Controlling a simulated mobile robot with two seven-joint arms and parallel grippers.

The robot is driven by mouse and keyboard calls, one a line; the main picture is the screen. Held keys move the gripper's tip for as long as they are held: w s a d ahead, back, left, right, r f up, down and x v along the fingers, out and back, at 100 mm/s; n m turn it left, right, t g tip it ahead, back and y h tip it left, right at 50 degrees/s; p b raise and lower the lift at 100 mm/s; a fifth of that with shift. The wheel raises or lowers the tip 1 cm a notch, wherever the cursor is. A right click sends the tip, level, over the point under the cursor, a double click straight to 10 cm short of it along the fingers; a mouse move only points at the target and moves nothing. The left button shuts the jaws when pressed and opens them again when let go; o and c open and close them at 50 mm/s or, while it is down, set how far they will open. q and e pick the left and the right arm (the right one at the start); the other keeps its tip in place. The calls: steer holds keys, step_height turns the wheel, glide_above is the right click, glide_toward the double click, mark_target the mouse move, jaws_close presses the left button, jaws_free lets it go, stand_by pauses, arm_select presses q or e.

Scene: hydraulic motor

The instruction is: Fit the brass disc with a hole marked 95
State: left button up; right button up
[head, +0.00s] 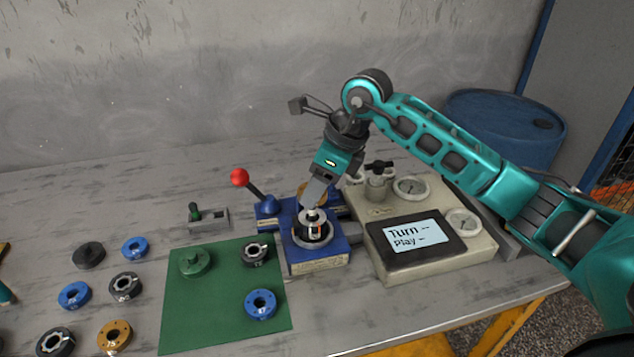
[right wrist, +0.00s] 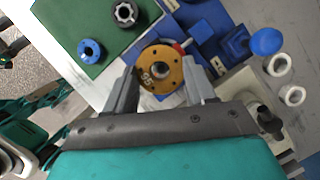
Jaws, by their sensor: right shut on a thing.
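The brass disc (right wrist: 172,60) is between my right gripper's (right wrist: 161,77) two fingers in the right wrist view. Its hole and a mark that looks like 95 show. In the head view the disc (head: 321,195) is partly hidden behind a grey finger. My right gripper (head: 311,200) is shut on it, over the blue fixture (head: 322,265). A dark round part with a silver top (head: 313,217) stands in the fixture just below the fingers. I cannot tell whether the disc touches anything there. My left gripper is not in view.
A red-knobbed lever (head: 240,178) stands left of the fixture. A beige gauge box (head: 405,265) with a screen is to its right. A green mat (head: 220,320) holds several round parts. More rings, including another brass one (head: 114,335), lie on the left of the table.

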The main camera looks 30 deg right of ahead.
mark_target(317, 204)
steer(key=shift+f+b, duration=0.5)
stand_by(0.7)
steer(key=shift+f+b, duration=1.1)
steer(key=shift+f, duration=0.25)
steer(key=shift+f+b, duration=0.4)
steer(key=shift+f, duration=0.05)
steer(key=o, duration=1.6)
